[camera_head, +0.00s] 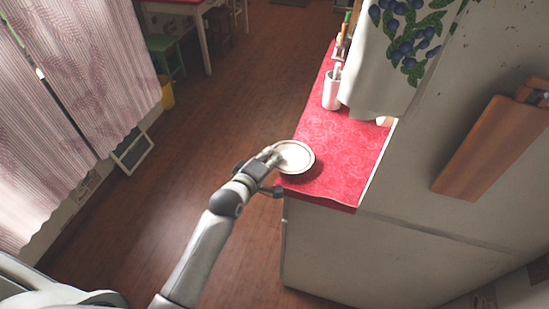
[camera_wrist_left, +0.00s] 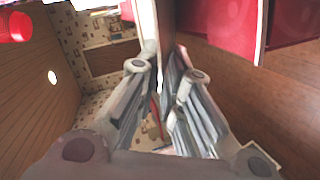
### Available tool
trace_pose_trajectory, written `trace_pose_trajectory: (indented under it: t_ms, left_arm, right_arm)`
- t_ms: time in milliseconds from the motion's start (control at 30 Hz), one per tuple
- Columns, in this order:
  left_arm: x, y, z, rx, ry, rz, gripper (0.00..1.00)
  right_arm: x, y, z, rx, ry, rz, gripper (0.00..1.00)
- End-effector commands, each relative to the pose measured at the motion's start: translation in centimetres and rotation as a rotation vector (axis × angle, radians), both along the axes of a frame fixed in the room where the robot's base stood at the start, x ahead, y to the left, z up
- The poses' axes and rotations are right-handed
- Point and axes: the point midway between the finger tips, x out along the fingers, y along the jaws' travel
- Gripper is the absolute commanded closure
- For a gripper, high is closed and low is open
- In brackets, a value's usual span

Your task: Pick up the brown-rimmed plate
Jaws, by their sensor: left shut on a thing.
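The brown-rimmed plate (camera_head: 297,158) is pale and round, with a thin darker rim. It shows face-up in the head view at the near left edge of the red-covered counter (camera_head: 318,188). My left gripper (camera_head: 271,157) reaches it from the left and is shut on its left rim. I cannot tell whether the plate touches the counter or is just above it. In the left wrist view the fingers of my left gripper (camera_wrist_left: 165,75) point up the picture, and the plate is hard to make out between them. My right gripper is in neither view.
A white cup (camera_head: 331,92) holding utensils stands farther back on the counter. A patterned cloth (camera_head: 385,60) hangs over its right side. A wooden block (camera_head: 490,147) is on the wall at right. Open wooden floor lies left of the counter; a green stool (camera_head: 164,50) stands beyond.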

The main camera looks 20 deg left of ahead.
Motion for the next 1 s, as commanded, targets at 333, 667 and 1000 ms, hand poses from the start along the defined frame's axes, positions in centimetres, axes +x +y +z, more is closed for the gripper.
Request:
trace_pose_trajectory:
  t_ms: [333,667,1000]
  left_arm:
    - [-2.0,0.4,5.0,-0.001,-0.006,0.001,1.00]
    - [-8.3,1.8,9.9,-0.001,-0.001,0.002,1.00]
    - [-12.9,2.8,12.4,0.000,0.001,0.001,1.00]
  right_arm:
    - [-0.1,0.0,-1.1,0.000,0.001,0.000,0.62]
    - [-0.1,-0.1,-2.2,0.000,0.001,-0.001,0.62]
    - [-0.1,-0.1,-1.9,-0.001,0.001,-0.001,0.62]
